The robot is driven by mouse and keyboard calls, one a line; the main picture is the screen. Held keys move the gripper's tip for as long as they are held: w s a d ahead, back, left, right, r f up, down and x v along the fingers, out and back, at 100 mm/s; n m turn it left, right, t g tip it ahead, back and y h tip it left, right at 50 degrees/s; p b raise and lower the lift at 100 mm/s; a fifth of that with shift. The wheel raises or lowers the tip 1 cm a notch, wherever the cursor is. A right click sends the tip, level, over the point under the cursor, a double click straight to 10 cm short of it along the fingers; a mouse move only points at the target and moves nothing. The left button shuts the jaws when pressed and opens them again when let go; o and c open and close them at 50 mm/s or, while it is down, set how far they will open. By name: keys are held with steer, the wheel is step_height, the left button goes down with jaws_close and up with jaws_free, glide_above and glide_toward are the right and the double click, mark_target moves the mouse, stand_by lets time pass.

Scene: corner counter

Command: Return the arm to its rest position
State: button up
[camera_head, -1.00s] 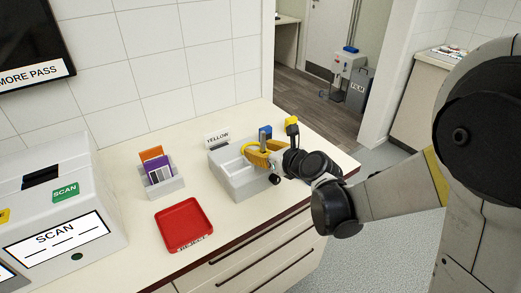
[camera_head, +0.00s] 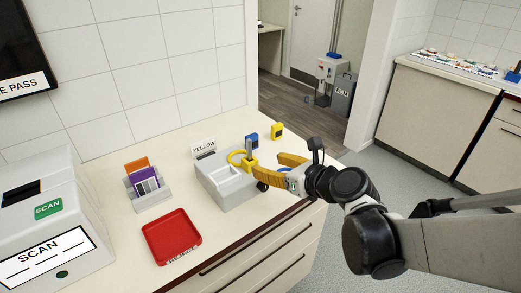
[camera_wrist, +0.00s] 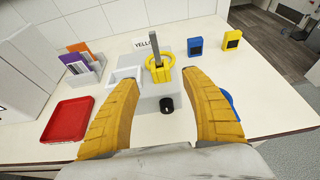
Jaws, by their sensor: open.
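My arm reaches in from the right in the head view, and my gripper (camera_head: 268,168) is beside the grey tray unit with the YELLOW sign (camera_head: 204,148). In the wrist view my gripper (camera_wrist: 160,125) shows two yellow fingers spread wide with nothing between them. A dark knob (camera_wrist: 167,105) is on the unit's near side, seen between the fingers.
A red tray (camera_head: 172,238), a card holder (camera_head: 150,198) with orange and purple cards, and a SCAN machine (camera_head: 45,225) stand to the left. Blue (camera_wrist: 195,46) and yellow (camera_wrist: 231,40) blocks stand behind. A blue item (camera_wrist: 229,100) is partly hidden by the right finger.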

stand_by(0.3)
steer(key=s+d+n+g+h, duration=0.1)
steer(key=s+d+n, duration=0.3)
steer(key=n, duration=0.5)
steer(key=s+d+f+n+g+h, duration=0.1)
steer(key=s+d+n+h, duration=0.3)
steer(key=s+n, duration=0.4)
steer(key=s+d+n+g+h, duration=0.2)
steer(key=s+d+n, duration=0.3)
steer(key=n, duration=0.7)
steer(key=shift+s+f+h, duration=0.3)
steer(key=shift+s, duration=0.45)
